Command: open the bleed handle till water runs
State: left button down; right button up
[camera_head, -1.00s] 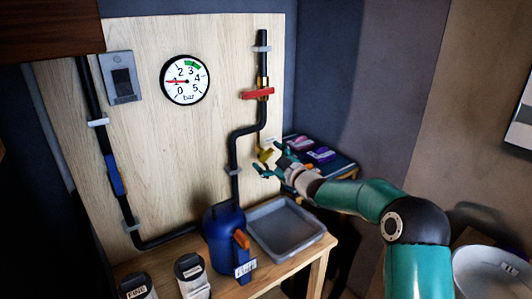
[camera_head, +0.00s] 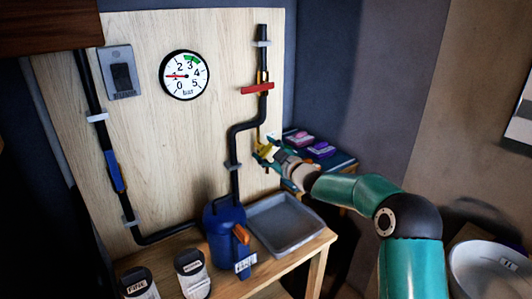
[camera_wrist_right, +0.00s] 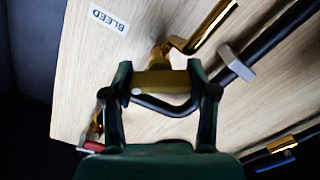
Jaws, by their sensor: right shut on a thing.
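The yellow bleed handle (camera_head: 264,151) sits low on the right side of the wooden board. My right gripper (camera_head: 270,157) reaches it from the right and is shut on it. In the right wrist view, the brass-yellow handle (camera_wrist_right: 165,82) lies crosswise between the two fingers (camera_wrist_right: 160,90). A white BLEED label (camera_wrist_right: 108,20) is on the board beside it. The grey tray (camera_head: 312,242) stands below on the bench and looks empty. I see no stream of water. My left gripper is out of view.
The round gauge (camera_head: 185,78) has its needle pointing left, near 1 bar. A red handle (camera_head: 257,90) crosses the black pipe above. A blue vessel (camera_head: 224,232) and two labelled jars (camera_head: 191,272) stand on the bench. A blue lever (camera_head: 114,172) is on the left pipe.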

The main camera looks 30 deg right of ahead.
jog(key=shift+a+f+n+b, duration=0.1)
jog(key=shift+f+n+b, duration=0.25)
jog(key=shift+n+b, duration=0.6)
jog(key=shift+r+n+b, duration=0.2)
jog(key=shift+n+b, duration=0.05)
jog(key=shift+b, duration=0.1)
jog(key=o, duration=1.2)
jog(key=shift+c, duration=0.2)
jog(key=shift+r, duration=0.1)
jog(key=s+d, duration=0.1)
jog(key=s, duration=1.1)
